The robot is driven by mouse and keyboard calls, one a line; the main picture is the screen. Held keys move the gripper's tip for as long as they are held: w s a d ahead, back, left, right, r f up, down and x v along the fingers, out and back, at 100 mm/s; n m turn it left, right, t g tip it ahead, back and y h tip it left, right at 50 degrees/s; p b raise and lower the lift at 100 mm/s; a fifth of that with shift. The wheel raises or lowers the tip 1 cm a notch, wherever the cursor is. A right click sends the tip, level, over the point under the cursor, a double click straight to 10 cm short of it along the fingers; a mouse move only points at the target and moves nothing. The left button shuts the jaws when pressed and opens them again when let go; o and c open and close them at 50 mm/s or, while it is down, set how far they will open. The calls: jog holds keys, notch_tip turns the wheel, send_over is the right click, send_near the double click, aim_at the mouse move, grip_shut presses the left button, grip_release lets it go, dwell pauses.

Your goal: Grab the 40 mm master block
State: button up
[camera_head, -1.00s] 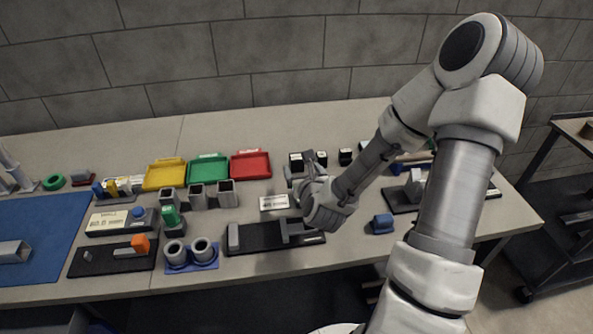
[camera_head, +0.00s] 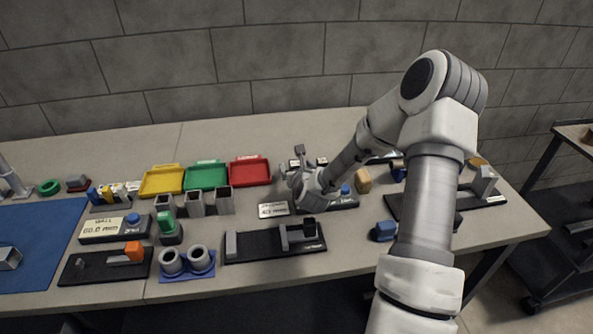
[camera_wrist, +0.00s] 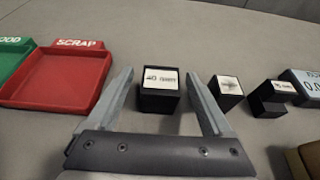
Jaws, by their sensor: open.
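The 40 mm master block (camera_wrist: 159,101) is a black block with a white "40" label on top, standing on the bench in the wrist view. My gripper (camera_wrist: 160,76) is open, with one grey finger on each side of the block. Gaps show between the block and both fingers, and nothing is held. In the head view my gripper (camera_head: 298,168) reaches down at the back middle of the bench, and it and the wrist largely hide the blocks there.
Right of the block, close to the right finger, stands another labelled black block (camera_wrist: 227,92), then a third (camera_wrist: 270,98). A red SCRAP tray (camera_wrist: 62,82) lies left. A gauge fixture (camera_head: 262,246) is in front, with a dark block (camera_head: 309,228) at its right.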

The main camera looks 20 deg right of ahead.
grip_shut()
dwell(0.3)
dwell(1.1)
